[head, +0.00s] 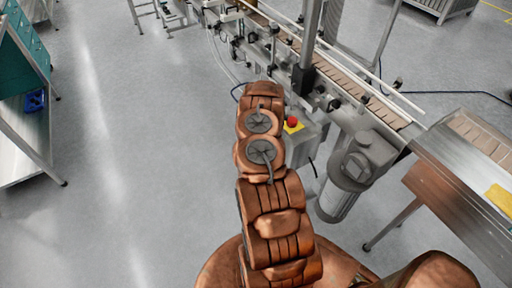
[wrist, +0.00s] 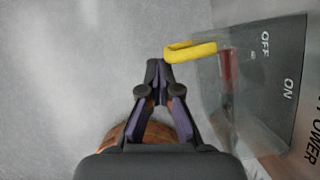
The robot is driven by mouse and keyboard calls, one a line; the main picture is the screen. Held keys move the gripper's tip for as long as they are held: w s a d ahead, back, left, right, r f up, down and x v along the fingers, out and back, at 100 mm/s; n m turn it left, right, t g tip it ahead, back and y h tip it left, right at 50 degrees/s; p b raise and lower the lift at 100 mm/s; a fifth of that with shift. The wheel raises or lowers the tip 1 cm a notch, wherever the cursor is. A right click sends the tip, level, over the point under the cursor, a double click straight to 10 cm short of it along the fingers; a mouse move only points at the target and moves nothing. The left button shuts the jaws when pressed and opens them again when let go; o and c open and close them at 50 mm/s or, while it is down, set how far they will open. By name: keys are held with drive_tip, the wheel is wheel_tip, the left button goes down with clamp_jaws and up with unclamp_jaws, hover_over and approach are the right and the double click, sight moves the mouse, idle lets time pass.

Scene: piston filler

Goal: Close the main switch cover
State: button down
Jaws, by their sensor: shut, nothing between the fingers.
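In the wrist view my gripper (wrist: 158,70) is shut and empty, its fingertips together just below and left of a yellow loop (wrist: 190,50). The tips look close to the loop; I cannot tell whether they touch it. The loop sticks out to the left from a clear, faint panel in front of the switch plate, which looks like the main switch cover. Behind it is a red switch (wrist: 228,72) on a dark plate (wrist: 278,72) marked OFF and ON. In the head view my arm hides the gripper and the switch.
In the head view a grey control box (head: 304,140) with a red button (head: 292,122) stands just right of my arm. The conveyor (head: 350,82) and a grey motor (head: 362,160) are farther right. The floor to the left is open, with a metal table (head: 28,140) at the far left.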

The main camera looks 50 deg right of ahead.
drive_tip(key=shift+d+b, duration=0.15)
drive_tip(key=shift+b, duration=0.6)
drive_tip(key=s+a+r+b, duration=0.4)
drive_tip(key=a+r+b, duration=0.1)
drive_tip(key=r, duration=0.4)
drive_tip(key=shift+s+a+r+b, duration=0.15)
drive_tip(key=shift+s+a+b, duration=0.25)
drive_tip(key=shift+a, duration=0.3)
